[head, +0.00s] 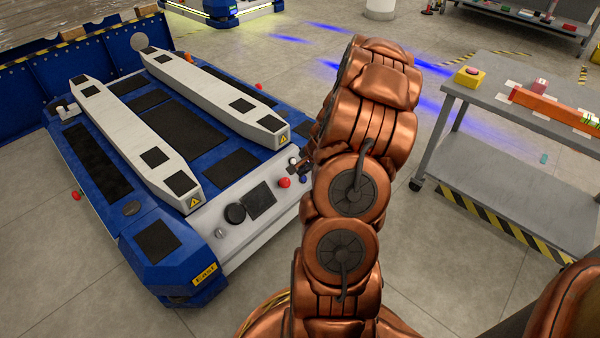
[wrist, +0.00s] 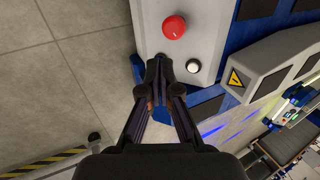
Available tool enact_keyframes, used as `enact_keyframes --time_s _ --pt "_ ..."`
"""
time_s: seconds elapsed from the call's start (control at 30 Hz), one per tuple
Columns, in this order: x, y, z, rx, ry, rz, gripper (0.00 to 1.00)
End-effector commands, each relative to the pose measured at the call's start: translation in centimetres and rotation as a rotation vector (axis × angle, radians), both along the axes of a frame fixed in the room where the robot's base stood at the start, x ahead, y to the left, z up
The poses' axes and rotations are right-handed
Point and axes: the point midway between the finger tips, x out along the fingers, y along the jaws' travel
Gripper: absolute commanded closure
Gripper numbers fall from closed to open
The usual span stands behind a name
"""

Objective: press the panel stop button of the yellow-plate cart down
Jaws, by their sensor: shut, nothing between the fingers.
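The cart (head: 255,219) is blue with a light grey end panel and a yellow plate (head: 205,274) reading "EAST" at its front corner. A red mushroom button (head: 284,183) stands on the panel's right part; it also shows in the wrist view (wrist: 174,27). My gripper (wrist: 159,68) is shut and empty. Its fingertips are at the panel's edge, beside a white button (wrist: 193,66) and short of the red button in the picture. I cannot tell their height above the panel. In the head view my arm hides most of the gripper.
The panel also bears a black round knob (head: 235,213) and a dark screen (head: 261,200). Two grey lift beams (head: 130,135) lie along the cart. A grey table (head: 490,102) at right holds a yellow box with a red button (head: 469,77). Open floor lies between.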

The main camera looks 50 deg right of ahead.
Motion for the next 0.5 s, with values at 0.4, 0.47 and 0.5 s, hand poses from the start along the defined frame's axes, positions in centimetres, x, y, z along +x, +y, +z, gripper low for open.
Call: enact_keyframes --time_s 0.4,0.47,0.5 --pt "3.2 0.0 -7.2 0.0 0.001 0.002 1.0" --pt "3.7 -0.1 -7.9 -0.001 0.0 0.002 1.0" --pt "4.2 -0.1 -8.2 -0.003 0.0 0.003 1.0"
